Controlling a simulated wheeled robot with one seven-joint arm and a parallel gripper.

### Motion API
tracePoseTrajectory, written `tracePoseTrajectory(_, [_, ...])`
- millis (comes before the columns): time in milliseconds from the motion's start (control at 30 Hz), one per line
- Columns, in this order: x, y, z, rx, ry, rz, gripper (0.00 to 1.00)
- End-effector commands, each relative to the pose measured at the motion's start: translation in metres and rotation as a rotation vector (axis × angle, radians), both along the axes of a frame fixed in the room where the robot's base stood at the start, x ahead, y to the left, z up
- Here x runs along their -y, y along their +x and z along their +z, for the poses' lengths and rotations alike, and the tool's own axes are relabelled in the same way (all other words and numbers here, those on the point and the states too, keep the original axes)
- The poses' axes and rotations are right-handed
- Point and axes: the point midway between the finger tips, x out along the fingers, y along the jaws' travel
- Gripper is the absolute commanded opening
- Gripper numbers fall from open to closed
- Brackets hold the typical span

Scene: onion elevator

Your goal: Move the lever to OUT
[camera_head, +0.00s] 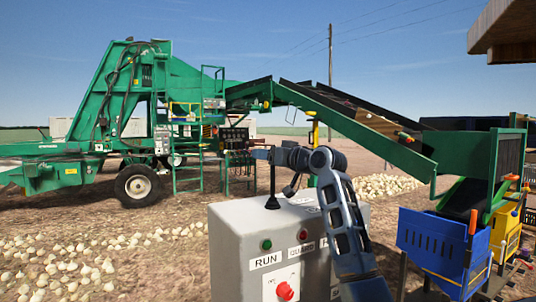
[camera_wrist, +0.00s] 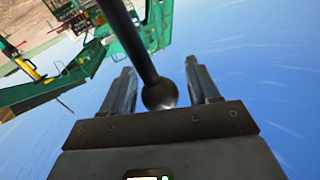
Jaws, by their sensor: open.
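The lever (camera_head: 272,186) is a thin black rod rising nearly upright from a dark boot on top of the grey control box (camera_head: 232,240). In the wrist view the lever's rod (camera_wrist: 128,38) ends in a dark round knob (camera_wrist: 160,95) between my two fingers. My gripper (camera_head: 262,153) is open around the knob, with a visible gap on each side. In the head view my gripper hides the lever's top. An OUT label cannot be read in either view.
The box also has a green button (camera_head: 266,244) above a RUN label, a red button (camera_head: 303,235) and a red knob (camera_head: 285,291). A green elevator machine (camera_head: 120,120) stands behind. A blue bin (camera_head: 440,245) stands at the right. Onions (camera_head: 65,270) lie on the ground.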

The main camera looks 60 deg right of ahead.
Motion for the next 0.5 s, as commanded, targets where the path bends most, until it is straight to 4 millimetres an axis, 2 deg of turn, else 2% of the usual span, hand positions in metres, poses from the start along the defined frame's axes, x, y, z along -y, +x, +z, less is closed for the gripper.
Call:
tracePoseTrajectory(300, [0.0010, 0.0025, -0.0002, 0.001, 0.000, 0.000, 0.59])
tracePoseTrajectory(500, [0.0010, 0.0023, -0.0003, 0.001, 0.000, 0.000, 0.40])
